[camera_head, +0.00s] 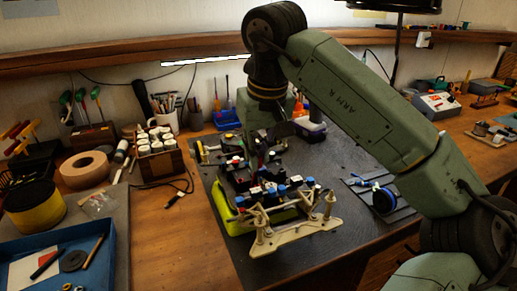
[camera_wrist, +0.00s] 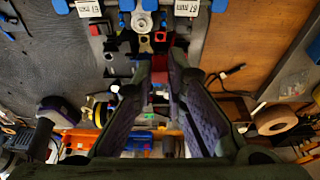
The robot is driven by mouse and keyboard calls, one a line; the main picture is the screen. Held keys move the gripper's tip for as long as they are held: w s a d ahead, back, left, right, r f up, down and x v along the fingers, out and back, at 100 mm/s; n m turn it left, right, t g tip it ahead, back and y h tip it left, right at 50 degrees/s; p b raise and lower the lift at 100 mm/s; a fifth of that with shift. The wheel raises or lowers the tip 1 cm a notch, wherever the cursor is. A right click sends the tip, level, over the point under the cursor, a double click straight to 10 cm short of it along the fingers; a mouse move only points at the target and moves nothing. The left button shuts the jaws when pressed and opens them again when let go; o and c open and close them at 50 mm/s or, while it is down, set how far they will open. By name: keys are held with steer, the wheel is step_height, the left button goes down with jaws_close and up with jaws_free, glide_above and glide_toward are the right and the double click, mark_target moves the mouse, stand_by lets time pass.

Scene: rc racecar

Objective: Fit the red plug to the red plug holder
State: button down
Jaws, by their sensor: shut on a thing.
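The partly built RC car (camera_head: 265,190) sits on the dark mat, with black, blue, white and red parts on its chassis. My gripper (camera_wrist: 160,72) is over the car, pointing down. In the wrist view a small red piece, apparently the red plug (camera_wrist: 159,79), shows between the two purple-grey fingers, and they are shut on it. A small red spot (camera_wrist: 161,36) on the car lies just beyond the fingertips; I cannot tell whether it is the red plug holder. In the head view the gripper's tips and the plug are too small and dark to make out.
A pale plate with posts (camera_head: 295,236) is at the car's near end. A blue-handled tool (camera_head: 384,199) lies to its right. To the left are a wooden box of white jars (camera_head: 160,160), a tape roll (camera_head: 84,169) and a blue tray (camera_head: 100,246).

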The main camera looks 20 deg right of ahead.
mark_target(257, 185)
steer(key=shift+s+b+x, duration=0.15)
steer(key=shift+b+x, duration=0.25)
steer(key=shift+x, duration=0.3)
steer(key=shift+s+b+x, duration=0.2)
steer(key=shift+b+x, duration=0.15)
steer(key=shift+x, duration=0.35)
steer(key=shift+s+b+x, duration=0.15)
steer(key=shift+b+x, duration=0.2)
steer(key=shift+x, duration=0.25)
steer(key=shift+s+b+x, duration=0.15)
steer(key=shift+b+x, duration=0.2)
steer(key=shift+x, duration=0.25)
stand_by(0.6)
steer(key=c, duration=1.5)
jaws_free()
steer(key=shift+c, duration=0.2)
steer(key=v, duration=1.2)
